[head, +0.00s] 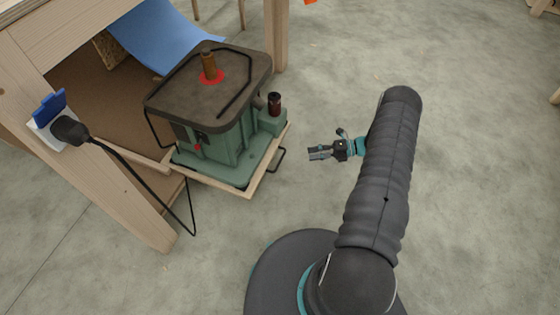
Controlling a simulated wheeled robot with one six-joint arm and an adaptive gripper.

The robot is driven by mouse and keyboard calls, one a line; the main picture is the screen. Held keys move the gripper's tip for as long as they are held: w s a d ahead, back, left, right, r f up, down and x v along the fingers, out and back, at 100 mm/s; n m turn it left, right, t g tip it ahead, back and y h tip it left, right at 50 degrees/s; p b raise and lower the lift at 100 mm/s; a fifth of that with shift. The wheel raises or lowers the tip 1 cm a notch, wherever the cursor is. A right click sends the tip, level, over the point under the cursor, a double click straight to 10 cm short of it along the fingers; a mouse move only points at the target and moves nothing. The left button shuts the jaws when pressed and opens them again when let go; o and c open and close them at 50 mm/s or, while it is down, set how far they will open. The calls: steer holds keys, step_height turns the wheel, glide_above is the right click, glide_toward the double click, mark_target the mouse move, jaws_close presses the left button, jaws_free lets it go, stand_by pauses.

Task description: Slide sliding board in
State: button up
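The sliding board (256,180) is a pale wooden board that sticks out of a wooden bench. A green machine (222,160) with a dark flat top stands on it. A thin dark handle (279,162) sits at the board's right front edge. My gripper (312,153) is to the right of the handle, apart from it, with its fingers pointing left towards the board. It appears to hold nothing. It is too small in view to tell whether its fingers are open or shut. The board's inner part is hidden by the machine and the bench.
A bench leg (125,190) stands left of the board and carries a socket with a black plug (70,130). A black cable (150,182) hangs from it beside the board. A blue sheet (165,38) lies behind the machine. The concrete floor right of my arm is clear.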

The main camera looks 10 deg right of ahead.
mark_target(280, 160)
steer(key=shift+m+t, duration=0.3)
steer(key=shift+m, duration=0.2)
steer(key=x, duration=0.4)
steer(key=f+p+x, duration=0.1)
steer(key=x, duration=0.9)
steer(key=shift+s+d+f, duration=0.15)
steer(key=shift+s+f, duration=0.1)
jaws_close()
